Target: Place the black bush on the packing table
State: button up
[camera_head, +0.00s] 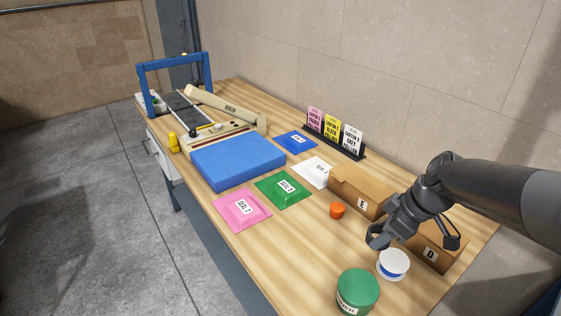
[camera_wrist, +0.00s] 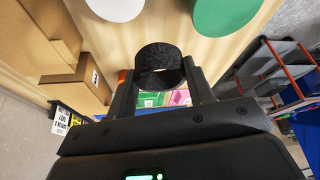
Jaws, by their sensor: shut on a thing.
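The black bush (camera_wrist: 159,52) is a short, dark, rough-looking ring. In the wrist view it sits between the two fingers of my gripper (camera_wrist: 160,78), which is shut on it. In the head view my gripper (camera_head: 412,240) hangs over the right part of the wooden packing table (camera_head: 312,250), in front of the cardboard boxes. I cannot clearly make out the bush there against the dark fingers. The bush looks held above the tabletop.
Cardboard boxes E (camera_head: 353,190) and D (camera_head: 436,248) line the wall side. A white-lidded tub (camera_head: 393,262), a green jar (camera_head: 357,291) and an orange cap (camera_head: 337,210) stand near the gripper. Coloured packets, a blue pad (camera_head: 238,160) and a sealer lie farther left. Bare wood shows left of the jar.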

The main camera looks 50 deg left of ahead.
send_over(322, 251)
jog(key=d, duration=0.2)
jog(key=f, duration=0.7)
jog(key=shift+w+a, duration=0.2)
jog(key=shift+w, duration=0.15)
jog(key=shift+a+f, duration=0.1)
jog(key=shift+f, duration=1.95)
jog(key=shift+f, duration=0.1)
jog(key=o, duration=0.9)
jog(key=shift+o, duration=0.2)
jog(key=v, duration=1.2)
